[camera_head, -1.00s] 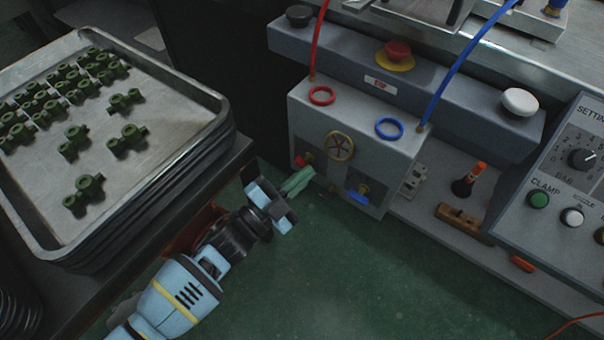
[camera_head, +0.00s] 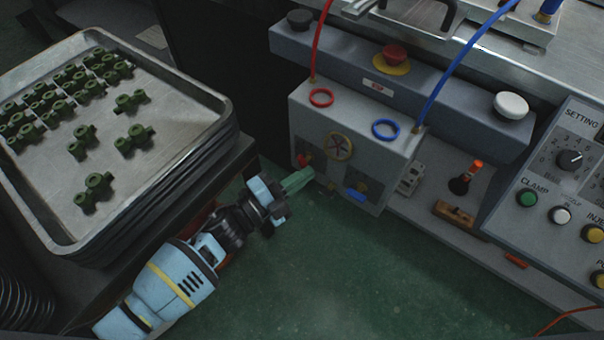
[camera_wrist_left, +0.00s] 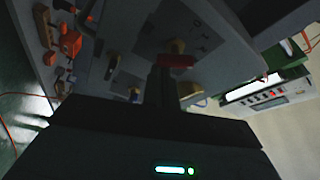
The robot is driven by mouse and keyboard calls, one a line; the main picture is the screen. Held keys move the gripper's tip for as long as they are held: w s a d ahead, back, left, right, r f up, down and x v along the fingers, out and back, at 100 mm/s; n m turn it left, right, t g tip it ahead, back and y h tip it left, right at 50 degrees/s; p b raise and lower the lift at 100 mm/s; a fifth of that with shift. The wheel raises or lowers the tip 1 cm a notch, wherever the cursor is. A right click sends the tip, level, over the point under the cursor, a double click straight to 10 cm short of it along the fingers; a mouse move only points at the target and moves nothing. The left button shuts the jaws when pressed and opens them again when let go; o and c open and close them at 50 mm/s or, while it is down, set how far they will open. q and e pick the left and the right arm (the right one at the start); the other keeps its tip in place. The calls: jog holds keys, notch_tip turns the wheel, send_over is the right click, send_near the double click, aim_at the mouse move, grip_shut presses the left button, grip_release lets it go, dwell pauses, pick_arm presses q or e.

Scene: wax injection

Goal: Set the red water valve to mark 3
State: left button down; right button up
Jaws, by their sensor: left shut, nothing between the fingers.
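The red water valve (camera_head: 304,160) is a small red handle low on the left of the grey valve box's front. In the left wrist view the red handle (camera_wrist_left: 176,61) lies just beyond my fingertips, with a brass fitting behind it. My left gripper (camera_head: 308,173) is shut and empty. Its green fingers point at the red valve from the lower left. In the left wrist view the closed fingers (camera_wrist_left: 162,76) are dark and seem to reach or nearly reach the handle; contact cannot be told. The mark the handle points to is not readable. My right gripper is out of view.
A blue valve (camera_head: 356,195) sits to the right on the same grey box (camera_head: 310,115), below a round brass handwheel (camera_head: 339,146). Red and blue hoses rise from the box. A tray stack (camera_head: 190,150) with green parts stands left of my arm. Green floor is open below.

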pick_arm(q)
jog(key=shift+w+a+m+g+p, duration=0.1)
jog(key=shift+m+g+p, duration=0.2)
jog(key=shift+m, duration=0.5)
jog(key=shift+f, duration=0.1)
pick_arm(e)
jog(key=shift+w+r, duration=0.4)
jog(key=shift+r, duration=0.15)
pick_arm(q)
jog(key=shift+m, duration=0.5)
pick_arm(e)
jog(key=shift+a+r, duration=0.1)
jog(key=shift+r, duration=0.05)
pick_arm(q)
jog(key=shift+m+y+p, duration=0.3)
jog(key=shift+p, duration=0.05)
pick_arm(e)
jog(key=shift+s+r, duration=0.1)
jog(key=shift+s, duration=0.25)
